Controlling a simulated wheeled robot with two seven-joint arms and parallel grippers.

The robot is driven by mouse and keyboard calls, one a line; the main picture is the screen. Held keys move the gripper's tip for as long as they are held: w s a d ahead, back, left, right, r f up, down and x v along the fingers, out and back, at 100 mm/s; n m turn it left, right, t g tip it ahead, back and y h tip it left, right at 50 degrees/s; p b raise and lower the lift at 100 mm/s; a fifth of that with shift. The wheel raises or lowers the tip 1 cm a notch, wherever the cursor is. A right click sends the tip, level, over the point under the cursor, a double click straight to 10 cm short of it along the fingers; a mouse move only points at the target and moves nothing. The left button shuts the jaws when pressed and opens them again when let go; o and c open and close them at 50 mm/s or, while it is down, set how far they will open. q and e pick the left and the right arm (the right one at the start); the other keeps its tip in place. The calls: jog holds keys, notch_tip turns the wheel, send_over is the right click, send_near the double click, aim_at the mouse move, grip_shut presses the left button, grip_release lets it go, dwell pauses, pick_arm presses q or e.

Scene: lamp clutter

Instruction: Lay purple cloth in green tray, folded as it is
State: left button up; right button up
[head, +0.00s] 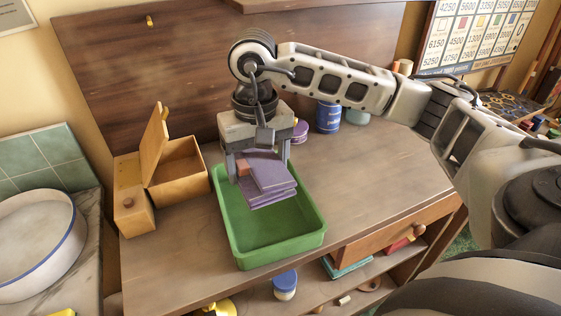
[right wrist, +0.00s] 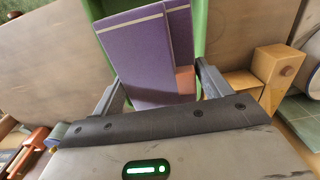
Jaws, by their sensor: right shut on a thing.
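The purple cloth (head: 266,184) is a folded, layered stack, held above the back part of the green tray (head: 308,239). My right gripper (head: 252,168) points down and is shut on the cloth. In the right wrist view the cloth (right wrist: 143,50) sits between the fingers of the right gripper (right wrist: 160,92), with the green tray (right wrist: 198,40) behind it. The tray's visible floor is bare; the part behind the cloth is hidden. My left gripper is not in view.
An open wooden box (head: 178,172) stands left of the tray. A blue tin (head: 328,117) and a purple round container (head: 300,131) stand behind. A white basin (head: 38,245) is at far left. The tabletop right of the tray is clear. A lower shelf holds a blue-lidded jar (head: 285,284).

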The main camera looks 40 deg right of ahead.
jog(key=shift+d+f+m, duration=0.4)
jog(key=shift+d+f, duration=0.1)
jog(key=shift+d, duration=0.35)
jog(key=shift+d+r+b, duration=0.2)
jog(key=shift+d+b, duration=0.1)
jog(key=shift+d, duration=0.25)
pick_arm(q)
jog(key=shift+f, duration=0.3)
pick_arm(e)
jog(key=shift+f+b, duration=0.1)
jog(key=shift+b, duration=0.25)
notch_tip(320, 180, down, 6)
jog(key=b, duration=0.6)
jog(key=shift+a+f, duration=0.1)
jog(key=shift+f, duration=0.1)
notch_tip(320, 180, down, 2)
jog(key=shift+f+b, duration=0.2)
jog(key=shift+b, duration=1)
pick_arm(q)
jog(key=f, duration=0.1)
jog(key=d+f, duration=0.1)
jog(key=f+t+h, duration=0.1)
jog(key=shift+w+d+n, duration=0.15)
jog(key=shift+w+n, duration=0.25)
pick_arm(e)
jog(key=shift+f, duration=0.2)
